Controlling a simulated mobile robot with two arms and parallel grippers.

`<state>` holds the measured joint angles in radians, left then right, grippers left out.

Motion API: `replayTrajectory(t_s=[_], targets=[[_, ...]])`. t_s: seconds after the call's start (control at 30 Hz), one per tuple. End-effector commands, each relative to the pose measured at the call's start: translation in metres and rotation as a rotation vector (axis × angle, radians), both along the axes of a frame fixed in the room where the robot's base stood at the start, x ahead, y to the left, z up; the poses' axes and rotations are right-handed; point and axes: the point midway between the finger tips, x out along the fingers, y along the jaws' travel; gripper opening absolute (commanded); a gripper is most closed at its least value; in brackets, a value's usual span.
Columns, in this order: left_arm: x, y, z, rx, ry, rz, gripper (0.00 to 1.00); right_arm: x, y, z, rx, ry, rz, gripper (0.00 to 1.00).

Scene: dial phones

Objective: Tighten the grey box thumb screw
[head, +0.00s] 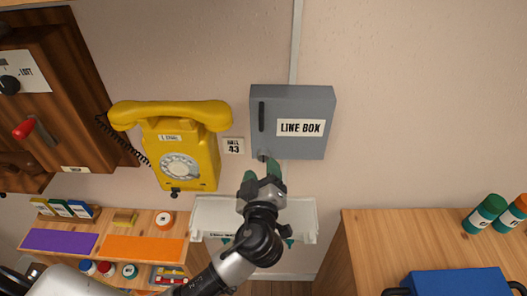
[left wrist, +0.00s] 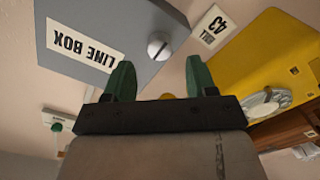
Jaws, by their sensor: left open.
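The grey line box (head: 308,103) hangs on the wall with its door closed. Its thumb screw (left wrist: 158,46) is a silver round head with a dark slot, at the box's lower left corner in the head view. In the left wrist view, which shows the box upside down, the screw sits just beyond the gap between my fingertips. My left gripper (head: 265,169) is open with green fingertips, just below the screw; it also shows in the left wrist view (left wrist: 160,75). I see nothing between the fingers. My right gripper is not in view.
A yellow dial phone (head: 203,150) hangs left of the box, with a small number label (head: 233,146) between them. A white tray (head: 305,215) is below the box. Wooden shelves stand on both sides; a blue case (head: 458,283) is at lower right.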

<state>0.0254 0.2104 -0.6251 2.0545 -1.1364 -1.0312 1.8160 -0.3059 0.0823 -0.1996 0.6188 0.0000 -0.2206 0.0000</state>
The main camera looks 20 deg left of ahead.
Motion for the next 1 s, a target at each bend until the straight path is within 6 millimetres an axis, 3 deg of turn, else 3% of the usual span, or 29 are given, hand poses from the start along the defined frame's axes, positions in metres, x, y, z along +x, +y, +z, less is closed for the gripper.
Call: replayTrajectory(t_s=[0.03,0.23,0.63,0.97,1.0], targets=[[0.010,0.003,0.005,0.006,-0.002,0.000,0.57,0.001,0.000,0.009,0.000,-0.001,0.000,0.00],[0.034,0.010,0.002,0.003,0.000,-0.001,0.57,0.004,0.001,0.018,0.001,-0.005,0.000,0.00],[0.042,0.012,-0.001,0.001,0.002,-0.001,0.57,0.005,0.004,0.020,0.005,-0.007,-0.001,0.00],[0.042,0.012,-0.001,0.001,0.002,-0.001,0.08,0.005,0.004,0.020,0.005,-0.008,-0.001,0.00],[0.042,0.012,-0.001,0.001,0.002,-0.001,0.07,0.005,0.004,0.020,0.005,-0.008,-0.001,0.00]])
